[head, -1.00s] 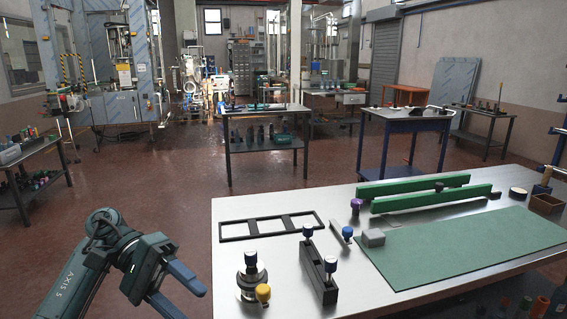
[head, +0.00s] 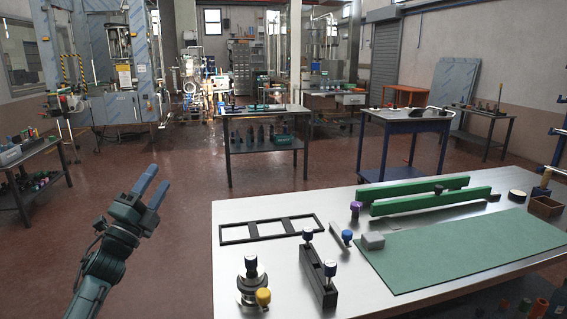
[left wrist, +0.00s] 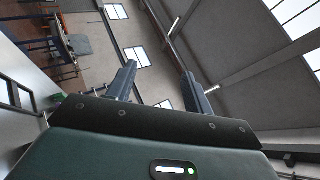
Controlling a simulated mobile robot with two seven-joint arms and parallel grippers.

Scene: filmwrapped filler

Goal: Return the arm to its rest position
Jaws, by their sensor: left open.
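My left gripper (head: 152,182) is raised to the left of the near table, over the open floor, with its blue-grey fingers pointing up and away. In the left wrist view the two fingers (left wrist: 158,85) are apart with nothing between them. That view looks toward the ceiling and windows, tilted. My left gripper is clear of the table and touches nothing. My right gripper is not in view.
The metal table (head: 228,262) holds a black frame (head: 250,238), a black block with knobs (head: 318,272), a valve-like fitting (head: 250,280), green rails (head: 430,200) and a green mat (head: 470,250). The red-brown floor (head: 165,250) between arm and table is clear.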

